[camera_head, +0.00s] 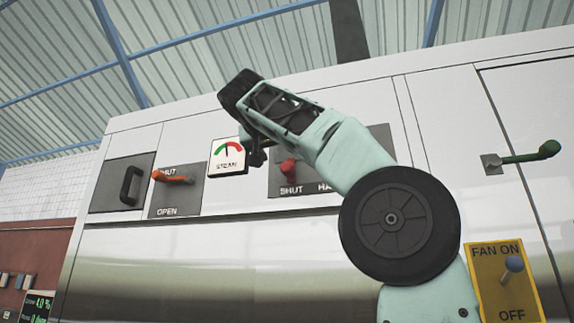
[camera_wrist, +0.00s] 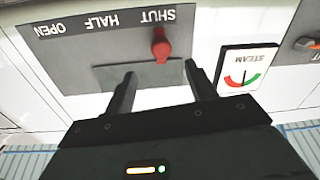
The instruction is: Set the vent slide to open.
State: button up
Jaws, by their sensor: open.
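A grey slide panel lettered SHUT, HALF and OPEN (camera_wrist: 92,47) shows upside down in the wrist view. Its red knob (camera_wrist: 161,45) stands at the SHUT mark. In the head view the red knob (camera_head: 289,168) is partly beside my arm, which hides the panel's right part. No label reading "vent" is visible. My gripper (camera_wrist: 160,69) is open and empty, its two fingers pointing toward the panel on either side of the knob's line. The knob appears just beyond the fingertips, apart from them. In the head view my gripper (camera_head: 257,155) is in front of the panel's left edge.
A STEAM gauge (camera_head: 228,157) sits left of the panel. Farther left are an orange lever (camera_head: 173,177) on a SHUT/OPEN plate and a black handle (camera_head: 131,185).

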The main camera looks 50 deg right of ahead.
aim_at(286, 166)
jog(key=p+x, duration=0.5)
jog(key=x, duration=0.5)
jog(key=shift+w+d+r, duration=0.1)
jog(key=shift+w+d, duration=0.1)
jog(key=shift+d, duration=0.05)
jog(key=shift+w+d, duration=0.2)
jog(key=shift+d, duration=0.2)
